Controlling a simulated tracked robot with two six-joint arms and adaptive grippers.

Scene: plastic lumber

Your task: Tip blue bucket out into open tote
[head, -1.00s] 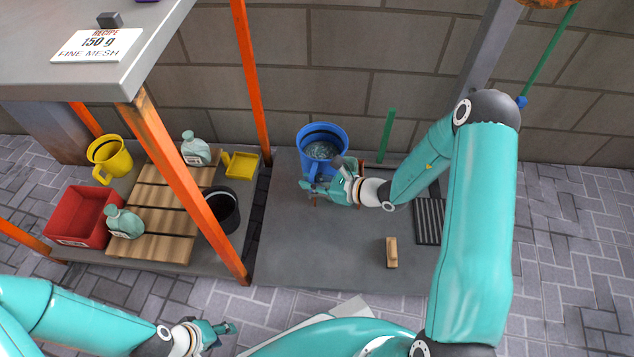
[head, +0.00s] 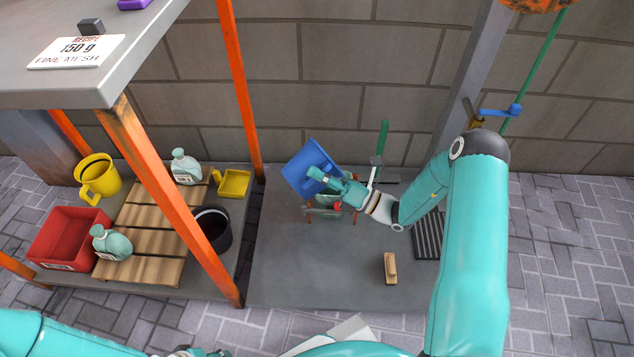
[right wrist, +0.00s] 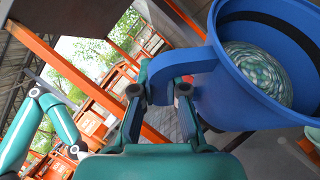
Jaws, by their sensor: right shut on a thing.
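The blue bucket (head: 306,168) is tilted over the grey platform near the back wall. My right gripper (head: 328,180) is shut on its handle, which also shows in the right wrist view (right wrist: 185,64). In that view the bucket (right wrist: 235,95) holds pale green and white granules (right wrist: 258,72); the head view hides its inside. A red open-topped tote (head: 68,238) stands at the far left, well away from the bucket. My left gripper (head: 197,352) is barely in view at the bottom edge, its jaws cut off.
A small stand (head: 330,207) with orange legs is below the bucket. An orange post (head: 240,90) rises between bucket and left shelf. That shelf holds jugs (head: 112,243), a yellow jug (head: 98,178) and a black bucket (head: 213,230). A wooden-handled block (head: 391,268) lies on the platform.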

